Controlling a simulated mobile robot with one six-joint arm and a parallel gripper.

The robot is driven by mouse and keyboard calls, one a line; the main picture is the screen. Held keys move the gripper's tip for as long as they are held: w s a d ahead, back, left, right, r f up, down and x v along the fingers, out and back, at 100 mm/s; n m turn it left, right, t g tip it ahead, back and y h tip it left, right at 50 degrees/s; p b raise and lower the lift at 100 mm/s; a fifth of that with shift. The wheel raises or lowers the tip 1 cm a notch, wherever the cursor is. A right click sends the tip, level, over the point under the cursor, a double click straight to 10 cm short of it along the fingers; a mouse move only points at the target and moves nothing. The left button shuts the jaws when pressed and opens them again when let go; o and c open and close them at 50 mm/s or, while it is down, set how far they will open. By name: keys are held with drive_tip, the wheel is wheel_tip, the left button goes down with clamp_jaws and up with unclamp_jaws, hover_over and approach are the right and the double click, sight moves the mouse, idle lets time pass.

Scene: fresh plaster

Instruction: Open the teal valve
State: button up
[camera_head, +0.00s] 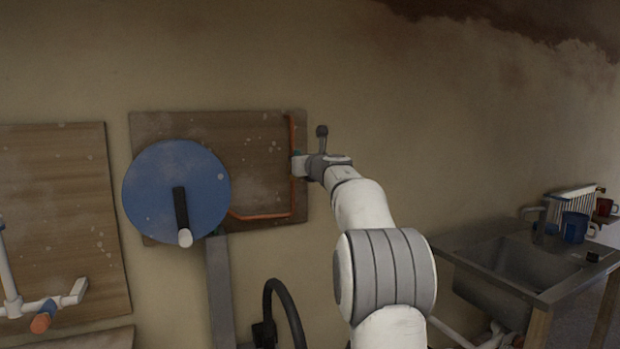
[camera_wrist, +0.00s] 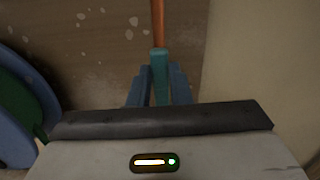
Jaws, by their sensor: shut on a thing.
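The teal valve (camera_wrist: 160,62) shows in the wrist view as a teal bar in line with an orange pipe (camera_wrist: 158,22). My gripper (camera_wrist: 159,85) has its two blue fingers on either side of the teal bar and is shut on it. In the head view my gripper (camera_head: 298,164) is at the right part of a wooden board, at the vertical run of the orange pipe (camera_head: 262,216). Only a sliver of teal shows there; my gripper hides the rest of the valve. I cannot tell how far the valve is turned.
A large blue disc with a dark handle (camera_head: 205,180) stands left of my gripper in front of the wooden board (camera_head: 255,130). White pipework (camera_head: 12,295) is at far left. A metal sink (camera_head: 520,265) with mugs stands at right. The wall between board and sink is clear.

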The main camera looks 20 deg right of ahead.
drive_tip(key=o, duration=0.8)
drive_tip(key=s+b, duration=0.5)
drive_tip(key=s, duration=0.7)
drive_tip(key=shift+d, duration=0.15)
